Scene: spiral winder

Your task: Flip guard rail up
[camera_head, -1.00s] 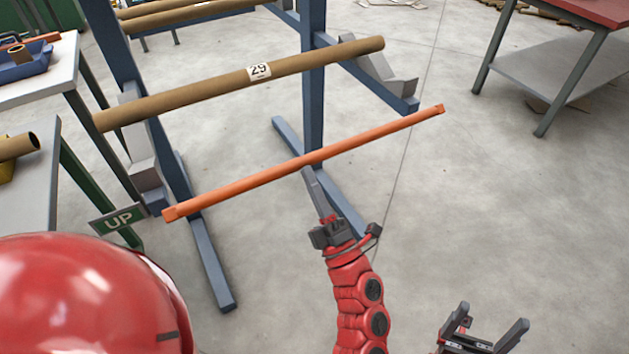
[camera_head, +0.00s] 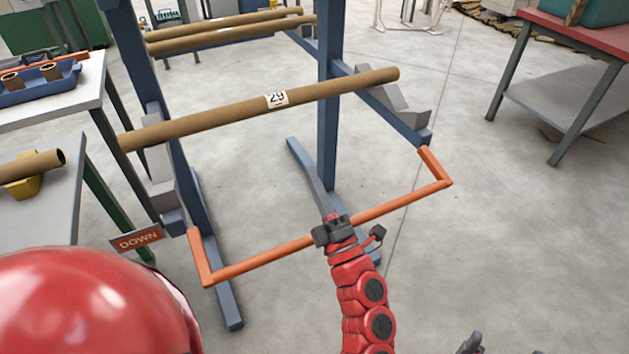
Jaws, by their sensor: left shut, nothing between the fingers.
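The orange guard rail (camera_head: 262,262) is a U-shaped bar at the front of the blue stand (camera_head: 326,110). Its long bar sits low and its two short side arms run up towards the stand's arms. A sign (camera_head: 136,239) at its left reads DOWN. Only the tips of my right gripper (camera_head: 471,343) show at the bottom edge.
A cardboard tube (camera_head: 200,120) labelled 29 lies across the stand above the rail. Tables with tubes and a blue tray (camera_head: 38,90) stand at left. A red-topped table (camera_head: 590,12) stands at back right. Floor to the right is clear.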

